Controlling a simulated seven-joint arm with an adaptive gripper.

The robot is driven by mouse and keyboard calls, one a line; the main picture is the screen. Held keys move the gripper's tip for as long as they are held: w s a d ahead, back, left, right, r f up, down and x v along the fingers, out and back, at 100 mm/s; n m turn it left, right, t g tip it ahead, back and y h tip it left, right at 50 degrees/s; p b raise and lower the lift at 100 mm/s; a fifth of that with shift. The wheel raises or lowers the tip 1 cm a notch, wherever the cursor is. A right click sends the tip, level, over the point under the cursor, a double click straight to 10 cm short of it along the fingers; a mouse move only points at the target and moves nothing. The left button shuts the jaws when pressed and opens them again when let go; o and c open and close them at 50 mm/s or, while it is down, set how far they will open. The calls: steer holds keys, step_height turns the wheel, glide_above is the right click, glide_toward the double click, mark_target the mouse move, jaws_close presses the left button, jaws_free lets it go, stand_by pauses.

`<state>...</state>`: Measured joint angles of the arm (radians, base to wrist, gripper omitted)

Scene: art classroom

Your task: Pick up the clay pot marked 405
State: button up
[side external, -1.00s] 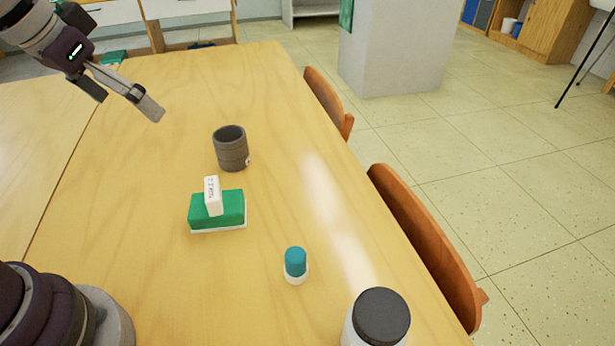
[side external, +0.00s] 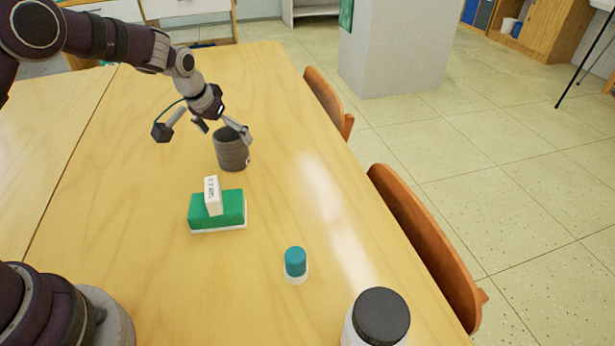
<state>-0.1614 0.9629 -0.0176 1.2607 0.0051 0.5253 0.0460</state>
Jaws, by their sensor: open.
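A dark grey, ribbed clay pot (side external: 231,153) stands upright on the table, with a small pale tag low on its right side. I cannot read a number on it. My gripper (side external: 223,132) is open at the pot's rim. One finger shows at the rim's right side and the other at its upper left. Whether either finger touches the pot, or reaches inside it, I cannot tell.
A green sponge-like block (side external: 230,208) with a white eraser (side external: 213,194) on it lies in front of the pot. A teal-capped bottle (side external: 295,264) and a black-lidded jar (side external: 379,320) stand nearer. Orange chairs (side external: 420,235) line the table's (side external: 150,230) right edge.

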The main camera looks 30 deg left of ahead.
steer(key=shift+x, duration=1.25)
steer(key=shift+c, duration=0.3)
steer(key=c, duration=1.3)
steer(key=shift+o, duration=0.2)
steer(key=shift+r, duration=0.15)
